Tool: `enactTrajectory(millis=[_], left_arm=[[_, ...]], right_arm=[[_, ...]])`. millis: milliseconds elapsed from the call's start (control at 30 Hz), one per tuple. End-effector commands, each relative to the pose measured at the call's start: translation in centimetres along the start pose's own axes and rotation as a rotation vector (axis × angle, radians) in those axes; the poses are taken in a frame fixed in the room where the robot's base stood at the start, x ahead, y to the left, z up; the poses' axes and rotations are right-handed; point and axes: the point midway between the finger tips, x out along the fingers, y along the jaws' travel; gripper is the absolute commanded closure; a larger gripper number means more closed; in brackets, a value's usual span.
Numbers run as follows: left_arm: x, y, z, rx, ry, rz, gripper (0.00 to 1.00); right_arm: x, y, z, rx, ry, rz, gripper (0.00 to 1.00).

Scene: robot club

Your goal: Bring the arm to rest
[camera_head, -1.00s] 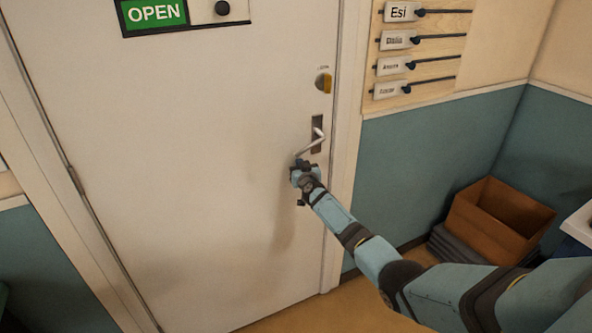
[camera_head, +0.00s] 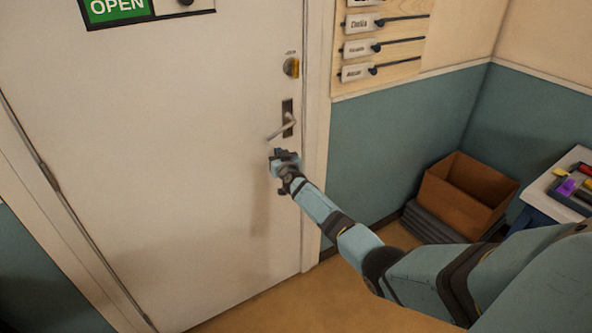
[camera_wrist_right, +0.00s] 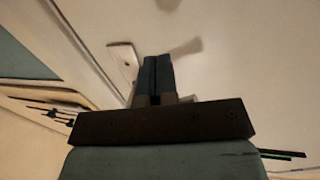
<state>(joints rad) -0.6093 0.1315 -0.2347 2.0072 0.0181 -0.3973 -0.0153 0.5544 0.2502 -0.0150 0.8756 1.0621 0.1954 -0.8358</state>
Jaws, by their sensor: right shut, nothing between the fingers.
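My right arm (camera_head: 345,234) reaches from the lower right toward the white door (camera_head: 170,160). My right gripper (camera_head: 277,153) is shut and empty, just below the metal door handle (camera_head: 283,128). In the head view a small gap shows between the gripper and the handle. In the right wrist view the two dark fingers of the right gripper (camera_wrist_right: 155,62) lie together, with the blurred handle (camera_wrist_right: 186,47) beyond them to the right. The handle slopes down to the left from its dark plate. The door looks closed in its frame. My left gripper is not in view.
A wooden board with name tags (camera_head: 383,45) hangs right of the door. A brown box (camera_head: 466,196) stands on dark stacked pieces (camera_head: 437,225) by the wall. A table (camera_head: 541,187) with coloured items is at the right.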

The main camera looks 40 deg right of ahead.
Motion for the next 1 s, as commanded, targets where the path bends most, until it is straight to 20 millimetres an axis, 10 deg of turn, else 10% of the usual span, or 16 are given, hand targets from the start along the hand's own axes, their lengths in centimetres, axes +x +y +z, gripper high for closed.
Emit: enactTrajectory(millis=[400, 867, 1000], left_arm=[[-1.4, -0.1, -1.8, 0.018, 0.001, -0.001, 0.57], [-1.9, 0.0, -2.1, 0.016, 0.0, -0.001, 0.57], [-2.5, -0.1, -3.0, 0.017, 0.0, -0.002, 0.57]], right_arm=[[-8.0, 1.4, 0.3, 0.002, -0.007, -0.002, 1.0], [-10.2, 1.2, 0.8, -0.009, -0.017, -0.021, 1.0], [-15.0, -1.4, 2.6, -0.051, -0.067, -0.121, 1.0]])
